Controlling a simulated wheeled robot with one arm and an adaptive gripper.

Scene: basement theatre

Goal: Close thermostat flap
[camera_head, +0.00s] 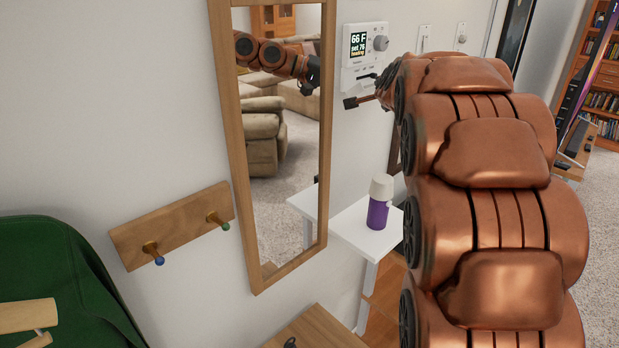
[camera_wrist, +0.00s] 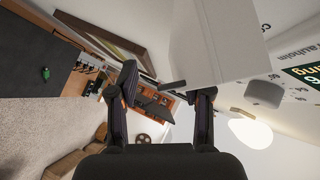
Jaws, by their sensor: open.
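The white thermostat (camera_head: 365,55) is on the wall just right of the mirror in the head view, with a lit display reading 66 F and a round knob. In the wrist view its display (camera_wrist: 305,75) and dark knob (camera_wrist: 264,93) show at the right. A pale panel (camera_wrist: 215,40) stands beside the lettered face; I cannot tell whether it is the flap or the thermostat's side. My gripper (camera_wrist: 168,92) is open, its right fingertip close to the panel's lower edge; contact is unclear. In the head view my arm partly hides the gripper and area below the thermostat.
A wood-framed mirror (camera_head: 236,150) hangs left of the thermostat. Below, a white shelf (camera_head: 375,243) holds a purple flask (camera_head: 380,205). A peg rack (camera_head: 170,225) and green chair (camera_head: 60,260) are at left. Switches (camera_head: 460,36) are on the wall at right.

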